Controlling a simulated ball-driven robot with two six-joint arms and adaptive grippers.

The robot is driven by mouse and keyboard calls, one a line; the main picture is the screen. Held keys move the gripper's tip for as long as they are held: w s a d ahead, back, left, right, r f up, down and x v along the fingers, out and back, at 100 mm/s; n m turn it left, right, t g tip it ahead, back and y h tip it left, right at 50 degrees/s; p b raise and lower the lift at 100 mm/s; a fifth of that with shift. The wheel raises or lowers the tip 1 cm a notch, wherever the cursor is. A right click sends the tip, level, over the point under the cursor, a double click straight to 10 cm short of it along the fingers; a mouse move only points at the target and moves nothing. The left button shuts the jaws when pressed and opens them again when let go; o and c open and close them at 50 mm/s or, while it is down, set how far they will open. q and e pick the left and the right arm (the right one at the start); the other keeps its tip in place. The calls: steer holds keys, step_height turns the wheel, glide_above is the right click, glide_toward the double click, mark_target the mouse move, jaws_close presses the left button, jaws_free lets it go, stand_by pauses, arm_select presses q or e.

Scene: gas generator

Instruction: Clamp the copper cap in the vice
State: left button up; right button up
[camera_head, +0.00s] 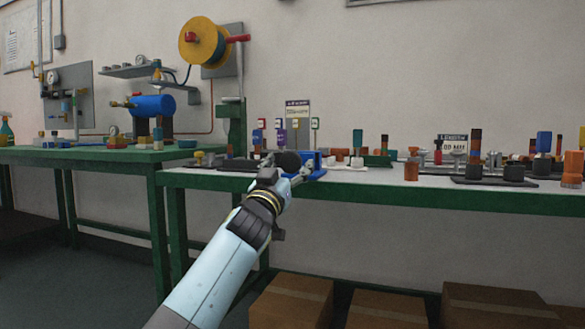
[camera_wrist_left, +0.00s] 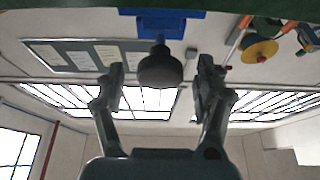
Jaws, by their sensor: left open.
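The blue vice (camera_head: 312,162) stands at the front of the right bench. Its dark round knob (camera_head: 288,160) faces my left gripper (camera_head: 285,172). My left gripper is open, with its fingers on either side of the knob and no contact that I can make out. In the left wrist view the knob (camera_wrist_left: 160,68) sits between the open fingers (camera_wrist_left: 160,85), with the blue vice body (camera_wrist_left: 165,25) behind it. A small copper-coloured cylinder (camera_head: 411,170) stands on the bench right of the vice; I cannot tell whether it is the copper cap. The vice jaws are not clear. My right gripper is out of view.
The right bench (camera_head: 360,197) holds several small fittings and a dark tray (camera_head: 490,181) at the right. An orange ribbed part (camera_head: 572,168) stands near the right edge. Cardboard boxes (camera_head: 390,308) lie under the bench. A blue tank (camera_head: 153,105) is on the left bench.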

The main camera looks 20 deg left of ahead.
arm_select(q)
steer(key=shift+x, duration=0.85)
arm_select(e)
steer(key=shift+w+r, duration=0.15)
arm_select(q)
steer(key=c, duration=1.2)
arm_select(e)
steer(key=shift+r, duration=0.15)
